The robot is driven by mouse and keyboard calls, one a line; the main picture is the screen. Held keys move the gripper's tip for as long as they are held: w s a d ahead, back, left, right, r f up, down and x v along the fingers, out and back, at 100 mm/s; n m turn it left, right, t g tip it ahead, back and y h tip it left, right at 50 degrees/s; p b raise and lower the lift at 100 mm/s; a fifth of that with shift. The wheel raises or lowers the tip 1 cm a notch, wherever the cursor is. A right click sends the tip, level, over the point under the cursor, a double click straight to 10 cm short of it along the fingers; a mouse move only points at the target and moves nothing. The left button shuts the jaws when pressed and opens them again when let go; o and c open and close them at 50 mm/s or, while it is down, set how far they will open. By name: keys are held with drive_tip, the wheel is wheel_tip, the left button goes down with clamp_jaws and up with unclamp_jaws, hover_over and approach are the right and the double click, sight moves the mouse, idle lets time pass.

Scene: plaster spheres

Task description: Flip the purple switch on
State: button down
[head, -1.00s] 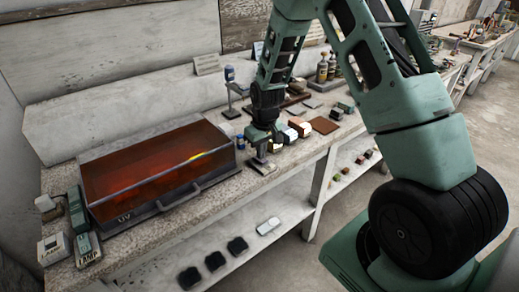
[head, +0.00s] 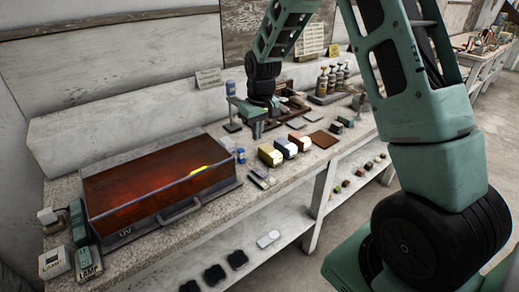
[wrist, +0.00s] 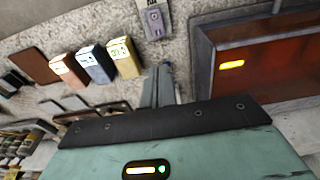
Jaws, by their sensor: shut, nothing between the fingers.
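A small pale purplish-grey plate marked with dark lettering (wrist: 154,20) lies at the top of the wrist view. It may carry the purple switch, but its lever position cannot be made out. In the head view small plates (head: 262,179) lie near the bench's front edge, right of the red-lidded box; their colours are too small to tell. My gripper (head: 256,134) is above the bench, behind these plates and apart from them. In the wrist view my gripper's fingers (wrist: 158,80) are together and empty, pointing towards the lettered plate.
The red-lidded UV box (head: 120,222) fills the bench's left part. Bottles (head: 327,82) and a small stand (head: 232,110) are behind. Bare bench shows in front of the box.

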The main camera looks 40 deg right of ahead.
drive_tip(key=shift+w+r, duration=0.2)
drive_tip(key=shift+r, duration=0.85)
drive_tip(key=s+a+r+n+y, duration=0.1)
drive_tip(key=s+a+r+n, duration=0.1)
drive_tip(key=s+a, duration=0.55)
drive_tip(key=s+a+r+n, duration=0.1)
drive_tip(key=s+a+r, duration=0.25)
drive_tip(key=a, duration=0.75)
drive_tip(key=s+a+n, duration=0.2)
drive_tip(key=s+a, duration=0.1)
drive_tip(key=s, duration=0.7)
drive_tip(key=s+a+n+g, duration=0.1)
drive_tip(key=s+a, duration=0.3)
drive_tip(key=s, duration=0.7)
drive_tip(key=shift+s+f+n, duration=0.2)
drive_tip(key=shift+s+n, duration=0.05)
drive_tip(key=shift+n, duration=0.45)
drive_tip(key=shift+a, duration=0.1)
